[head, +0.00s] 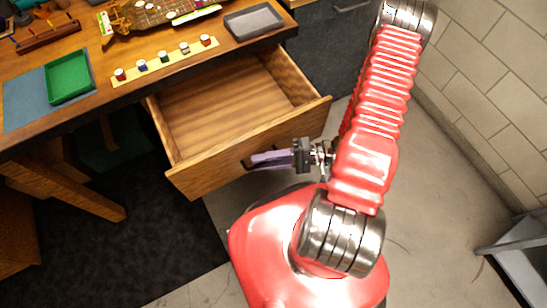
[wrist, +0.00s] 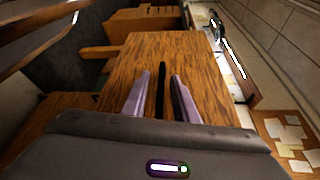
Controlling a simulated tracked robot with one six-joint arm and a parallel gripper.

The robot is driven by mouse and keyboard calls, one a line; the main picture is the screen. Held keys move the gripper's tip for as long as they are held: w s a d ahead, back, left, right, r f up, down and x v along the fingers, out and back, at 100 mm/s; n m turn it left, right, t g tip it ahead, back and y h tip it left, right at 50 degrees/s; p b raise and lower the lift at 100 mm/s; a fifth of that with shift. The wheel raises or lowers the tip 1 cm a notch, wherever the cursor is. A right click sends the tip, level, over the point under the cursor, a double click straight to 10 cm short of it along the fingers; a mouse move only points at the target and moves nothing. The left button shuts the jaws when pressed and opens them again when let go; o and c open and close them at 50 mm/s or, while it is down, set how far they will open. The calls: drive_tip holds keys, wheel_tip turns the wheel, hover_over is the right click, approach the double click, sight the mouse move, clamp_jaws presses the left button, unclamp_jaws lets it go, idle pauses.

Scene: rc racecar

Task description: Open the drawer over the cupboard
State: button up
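The wooden drawer (head: 240,150) under the desk is pulled well out, and its inside looks empty. Its dark handle (wrist: 161,90) is on the front panel; in the head view my gripper partly hides it. My gripper (head: 262,160) is at the drawer front, with its purple fingers pointing at the panel. In the wrist view the fingers (wrist: 160,98) stand apart, one on each side of the handle, with wood showing in the gaps. Contact with the handle cannot be made out. The cupboard below the drawer is hidden in the head view.
The desk top (head: 120,45) holds a grey tray (head: 253,21), a green tray (head: 68,76) and a yellow strip with several small jars (head: 165,60). A tiled wall (head: 490,90) is at the right. Bare floor (head: 440,190) lies right of my arm.

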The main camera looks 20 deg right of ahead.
drive_tip(key=shift+d, duration=0.15)
drive_tip(key=f+v, duration=0.1)
drive_tip(key=v, duration=1.2)
drive_tip(key=shift+d+r, duration=0.3)
drive_tip(key=shift+r, duration=0.25)
drive_tip(key=shift+m, duration=0.3)
